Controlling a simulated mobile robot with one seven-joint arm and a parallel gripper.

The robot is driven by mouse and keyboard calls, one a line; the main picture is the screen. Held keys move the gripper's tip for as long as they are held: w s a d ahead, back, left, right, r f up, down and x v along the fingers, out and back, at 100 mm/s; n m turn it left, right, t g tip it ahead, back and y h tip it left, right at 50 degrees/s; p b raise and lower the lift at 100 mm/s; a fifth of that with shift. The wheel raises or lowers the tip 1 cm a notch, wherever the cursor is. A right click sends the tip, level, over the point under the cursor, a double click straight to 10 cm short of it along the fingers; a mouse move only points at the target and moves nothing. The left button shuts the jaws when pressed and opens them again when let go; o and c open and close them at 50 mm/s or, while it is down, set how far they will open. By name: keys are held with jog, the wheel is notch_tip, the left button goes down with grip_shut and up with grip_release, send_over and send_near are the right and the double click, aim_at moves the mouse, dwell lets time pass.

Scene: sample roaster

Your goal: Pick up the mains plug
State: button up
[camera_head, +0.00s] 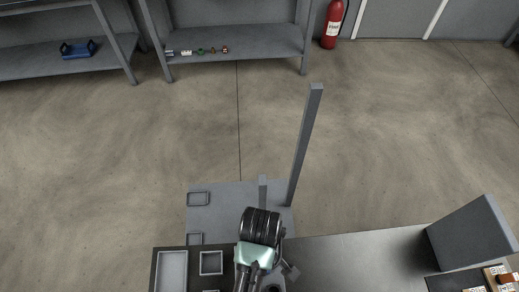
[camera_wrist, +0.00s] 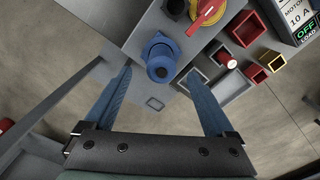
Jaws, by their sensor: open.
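A blue round plug (camera_wrist: 160,65), which looks like the mains plug, sits at a grey box (camera_wrist: 150,22) in the wrist view. Its round end faces the camera. I cannot tell how deep it sits in a socket. My gripper (camera_wrist: 160,82) is open, with one blue finger to the left of the plug and one to the right. The fingers appear apart from it, and nothing is held. In the head view my arm hides the plug.
A red rotary handle (camera_wrist: 207,14) is close to the plug on the box. Several small red and yellow trays (camera_wrist: 275,60) lie to the right, beside a label reading OFF LOAD (camera_wrist: 306,30). In the head view a grey post (camera_head: 306,145) rises near my arm.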

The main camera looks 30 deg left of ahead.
jog(key=shift+a+f, duration=0.2)
jog(key=shift+f, duration=3.25)
grip_shut()
